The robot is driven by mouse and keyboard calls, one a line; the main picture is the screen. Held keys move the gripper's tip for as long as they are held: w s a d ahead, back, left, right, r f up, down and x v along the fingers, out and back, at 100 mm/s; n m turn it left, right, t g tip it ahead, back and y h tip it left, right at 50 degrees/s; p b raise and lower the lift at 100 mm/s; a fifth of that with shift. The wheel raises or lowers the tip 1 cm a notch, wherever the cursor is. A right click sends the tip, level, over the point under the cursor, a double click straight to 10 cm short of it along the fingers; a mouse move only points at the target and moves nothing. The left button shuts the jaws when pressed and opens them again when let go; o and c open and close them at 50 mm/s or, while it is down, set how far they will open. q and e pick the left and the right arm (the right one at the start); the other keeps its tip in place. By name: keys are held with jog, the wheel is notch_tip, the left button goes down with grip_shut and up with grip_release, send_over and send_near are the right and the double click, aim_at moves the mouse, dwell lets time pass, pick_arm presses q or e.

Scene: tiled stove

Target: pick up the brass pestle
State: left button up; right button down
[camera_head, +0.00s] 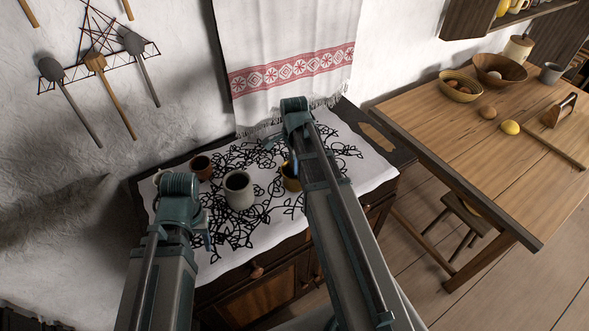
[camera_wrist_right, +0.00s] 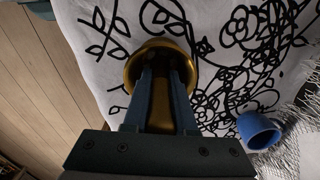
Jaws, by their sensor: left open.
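The yellow-brass vessel (camera_head: 290,178) stands on the white cloth, partly hidden by my right arm in the head view. In the right wrist view its round brass rim (camera_wrist_right: 132,75) shows around my right fingers. A brass piece, apparently the pestle (camera_wrist_right: 158,95), shows between the fingers of my right gripper (camera_wrist_right: 163,72); I cannot tell whether they touch it. My right gripper is over the vessel, its fingers mostly hidden in the head view. My left gripper (camera_head: 207,238) is open and empty at the left front of the cloth.
On the dark cabinet with the patterned cloth (camera_head: 240,258) stand a pale pot (camera_head: 238,190) and a brown cup (camera_head: 202,167). A blue cup (camera_wrist_right: 258,130) lies right of my gripper in the wrist view. A wooden table (camera_head: 470,130) stands at the right.

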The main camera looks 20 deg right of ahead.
dwell(0.4)
notch_tip(320, 180, up, 10)
jog(key=p, duration=1)
jog(key=shift+r, duration=0.1)
jog(key=shift+r+m+p, duration=0.35)
jog(key=shift+m+p, duration=0.05)
jog(key=shift+p, duration=0.05)
pick_arm(q)
notch_tip(320, 180, up, 11)
jog(key=shift+f, duration=0.15)
pick_arm(e)
jog(key=shift+f, duration=0.15)
pick_arm(q)
notch_tip(320, 180, down, 8)
jog(key=b, duration=0.8)
pick_arm(e)
notch_tip(320, 180, down, 8)
jog(key=shift+r, duration=0.1)
dwell(0.3)
pick_arm(q)
jog(key=shift+f, duration=0.1)
